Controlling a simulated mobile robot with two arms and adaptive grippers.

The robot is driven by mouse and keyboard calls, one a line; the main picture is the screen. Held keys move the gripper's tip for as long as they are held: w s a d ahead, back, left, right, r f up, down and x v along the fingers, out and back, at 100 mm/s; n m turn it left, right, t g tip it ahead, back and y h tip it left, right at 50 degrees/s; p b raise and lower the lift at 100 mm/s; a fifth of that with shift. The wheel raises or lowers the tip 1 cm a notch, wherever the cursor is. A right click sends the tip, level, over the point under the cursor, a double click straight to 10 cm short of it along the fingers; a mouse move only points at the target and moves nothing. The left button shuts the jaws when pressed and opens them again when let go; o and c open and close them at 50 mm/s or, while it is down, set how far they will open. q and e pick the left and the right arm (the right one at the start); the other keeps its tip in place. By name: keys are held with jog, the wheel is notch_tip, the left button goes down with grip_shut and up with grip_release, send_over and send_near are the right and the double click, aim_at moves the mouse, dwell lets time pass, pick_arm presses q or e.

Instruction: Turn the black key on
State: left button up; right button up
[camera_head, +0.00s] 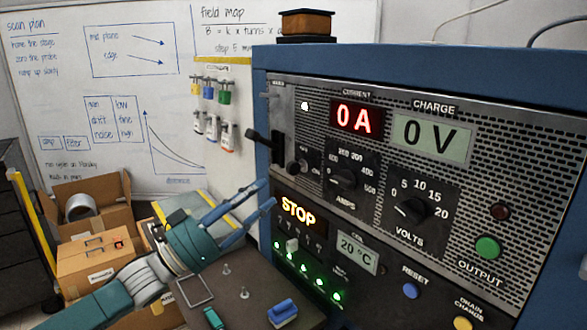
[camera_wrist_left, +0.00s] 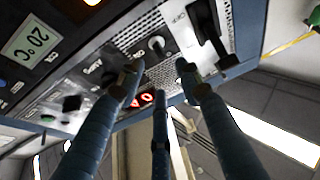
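The black key (camera_head: 299,166) sits in a round switch at the left of the panel, below a small white light, with an "ON" mark to its lower right. It also shows in the left wrist view (camera_wrist_left: 156,45), beyond and between the spread fingertips. My left gripper (camera_head: 266,194) is open and empty, left of and below the key, with its fingers pointing toward the panel. In the left wrist view the fingers (camera_wrist_left: 160,78) appear apart, with nothing between them. They look clear of the key, though the exact gap is hard to tell. My right gripper is not in view.
A black lever (camera_head: 264,142) juts out just left of the key. The panel has an amps knob (camera_head: 343,181), a volts knob (camera_head: 411,208) and a green output button (camera_head: 487,248). Displays read 0 A, 0 V and STOP. A blue-handled block (camera_head: 283,314) lies on the bench below.

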aim_at(289, 172)
pick_arm(q)
jog(key=p+x, duration=0.1)
jog(key=x, duration=0.7)
jog(key=shift+d+f, duration=0.1)
jog(key=shift+d, duration=0.1)
jog(key=shift+w+d+r+p, duration=0.2)
jog(key=shift+w+d+p, duration=0.05)
jog(key=shift+w+p, duration=0.1)
jog(key=shift+d, duration=0.1)
grip_shut()
